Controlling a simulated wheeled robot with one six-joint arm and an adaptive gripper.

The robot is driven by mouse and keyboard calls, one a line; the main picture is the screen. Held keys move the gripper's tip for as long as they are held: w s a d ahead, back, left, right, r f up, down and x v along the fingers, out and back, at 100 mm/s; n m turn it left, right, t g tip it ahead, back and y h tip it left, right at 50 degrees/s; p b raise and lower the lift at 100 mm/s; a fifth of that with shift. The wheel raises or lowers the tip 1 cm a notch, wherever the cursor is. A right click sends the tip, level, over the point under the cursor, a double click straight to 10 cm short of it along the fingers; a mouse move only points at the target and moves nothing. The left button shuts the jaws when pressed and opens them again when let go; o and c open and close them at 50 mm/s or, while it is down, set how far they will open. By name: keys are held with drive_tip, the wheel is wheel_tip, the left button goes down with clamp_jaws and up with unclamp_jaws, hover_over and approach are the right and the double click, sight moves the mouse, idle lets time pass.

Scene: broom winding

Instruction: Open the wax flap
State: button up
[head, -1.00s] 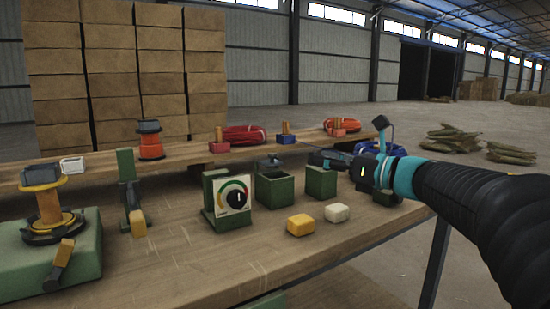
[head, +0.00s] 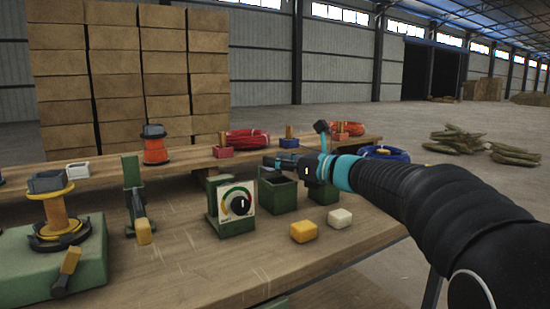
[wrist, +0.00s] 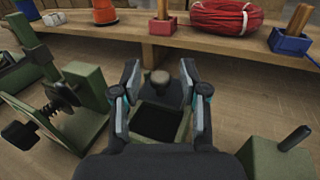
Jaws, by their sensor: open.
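A green box (head: 278,196) stands on the bench right of the dial; I take it for the wax box. The wrist view shows its dark square top (wrist: 156,122). A grey plate with a round knob (wrist: 157,78), apparently the wax flap, is at the box's far side. I cannot tell how far it is tilted. My gripper (wrist: 159,68) is open above the box, one finger on each side of the knob, with no clear contact. In the head view my gripper (head: 272,160) hides the knob and part of the box top.
A dial stand (head: 234,206) is just left of the box, and another green block (head: 323,193) is on its right. Yellow (head: 304,231) and white (head: 340,218) blocks lie in front. Behind, a raised shelf (head: 190,160) carries red cord (head: 248,139) and small holders.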

drive_tip(key=shift+w+a, duration=0.3)
drive_tip(key=shift+a, duration=0.1)
clamp_jaws()
drive_tip(key=shift+r, duration=0.1)
